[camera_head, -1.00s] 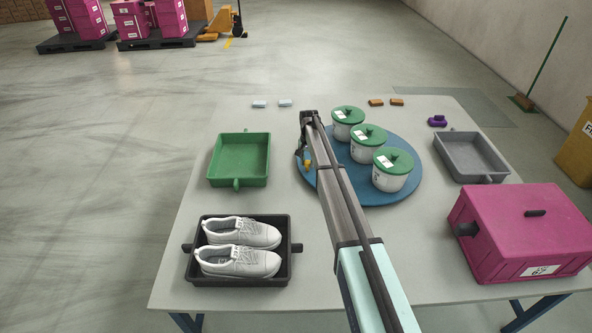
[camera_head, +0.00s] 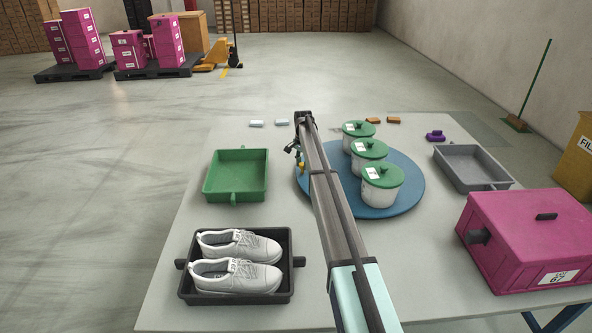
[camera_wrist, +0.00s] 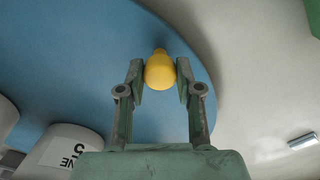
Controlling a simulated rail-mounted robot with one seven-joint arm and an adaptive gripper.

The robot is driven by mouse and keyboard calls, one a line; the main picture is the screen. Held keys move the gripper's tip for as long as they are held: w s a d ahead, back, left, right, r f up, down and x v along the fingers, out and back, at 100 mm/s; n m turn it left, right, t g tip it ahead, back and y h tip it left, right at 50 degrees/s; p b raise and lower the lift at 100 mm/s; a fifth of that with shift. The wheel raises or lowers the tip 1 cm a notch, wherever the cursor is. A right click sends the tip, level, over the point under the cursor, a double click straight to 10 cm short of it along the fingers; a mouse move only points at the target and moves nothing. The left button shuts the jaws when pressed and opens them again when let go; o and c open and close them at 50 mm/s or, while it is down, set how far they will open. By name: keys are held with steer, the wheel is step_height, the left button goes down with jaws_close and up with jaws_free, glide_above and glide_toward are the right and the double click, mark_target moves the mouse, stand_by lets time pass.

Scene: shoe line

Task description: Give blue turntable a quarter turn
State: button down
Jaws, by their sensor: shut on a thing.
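The blue turntable (camera_head: 405,205) lies on the table and carries three white pots with green lids: a far one (camera_head: 358,135), a middle one (camera_head: 369,157) and a near one (camera_head: 381,186). A yellow knob (camera_head: 301,167) stands at its left edge, partly hidden by my gripper. In the wrist view, the knob (camera_wrist: 160,72) sits between the fingers of my gripper (camera_wrist: 160,75), close to the rim of the blue disc (camera_wrist: 80,70). My gripper is shut on the knob. My arm crosses the left part of the turntable in the head view.
A green tray (camera_head: 237,194) and a black tray (camera_head: 236,298) with white shoes stand left of the turntable. A grey tray (camera_head: 470,180) and a pink box (camera_head: 530,240) stand right. Small blue, orange and purple items lie along the far edge.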

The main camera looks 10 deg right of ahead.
stand_by(0.4)
steer(key=c, duration=0.8)
jaws_free()
steer(key=shift+f, duration=0.1)
steer(key=shift+o, duration=0.2)
step_height(320, 180, up, 8)
steer(key=shift+f, duration=0.15)
steer(key=shift+a, duration=0.1)
